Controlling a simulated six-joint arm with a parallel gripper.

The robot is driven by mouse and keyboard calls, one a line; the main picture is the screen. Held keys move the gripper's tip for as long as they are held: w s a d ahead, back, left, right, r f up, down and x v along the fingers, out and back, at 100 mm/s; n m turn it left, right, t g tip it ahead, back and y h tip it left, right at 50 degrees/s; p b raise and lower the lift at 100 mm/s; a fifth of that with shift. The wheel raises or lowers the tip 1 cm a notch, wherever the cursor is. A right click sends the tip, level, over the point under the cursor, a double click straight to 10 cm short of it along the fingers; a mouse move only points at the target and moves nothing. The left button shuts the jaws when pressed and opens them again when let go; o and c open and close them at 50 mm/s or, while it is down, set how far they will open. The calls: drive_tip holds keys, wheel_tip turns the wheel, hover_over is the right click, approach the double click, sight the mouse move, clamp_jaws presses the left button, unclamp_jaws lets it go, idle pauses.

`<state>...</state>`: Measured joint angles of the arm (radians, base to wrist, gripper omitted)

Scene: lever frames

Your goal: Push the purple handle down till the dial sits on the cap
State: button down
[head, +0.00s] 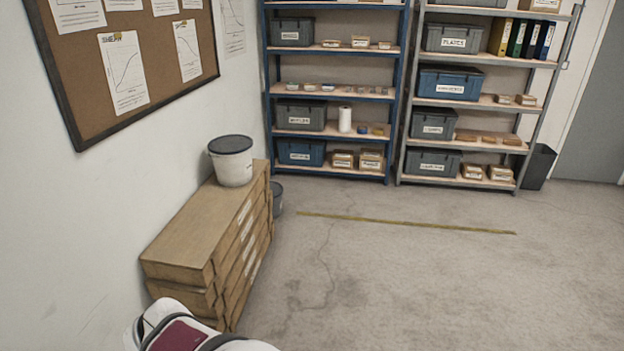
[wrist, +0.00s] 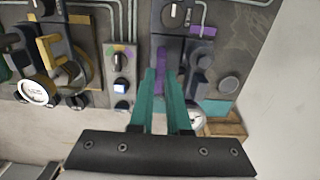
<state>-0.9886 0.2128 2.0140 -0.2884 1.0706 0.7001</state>
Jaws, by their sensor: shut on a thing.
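In the wrist view, the purple handle (wrist: 160,58) is a narrow upright bar on a dark grey panel. The teal fingers of my gripper (wrist: 163,78) are shut on it, hiding its lower part. A white round dial (wrist: 197,121) shows partly beside the right finger, low on the panel; the finger covers its left side. I cannot make out the cap or whether the dial touches it. A separate purple piece (wrist: 201,32) sits higher to the right. The head view shows none of these.
In the wrist view, a yellow lever (wrist: 50,48) with a white gauge (wrist: 34,92) stands at left. A control strip (wrist: 121,62) with a knob is left of my fingers. In the head view, a box stack (head: 205,225) bears a bucket (head: 232,165); the floor to the right is clear.

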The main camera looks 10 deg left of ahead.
idle(0.7)
drive_tip(key=shift+f, duration=2.45)
drive_tip(key=c, duration=0.9)
unclamp_jaws()
wheel_tip(320, 180, up, 16)
drive_tip(key=shift+f, duration=0.1)
drive_tip(key=shift+d, duration=0.1)
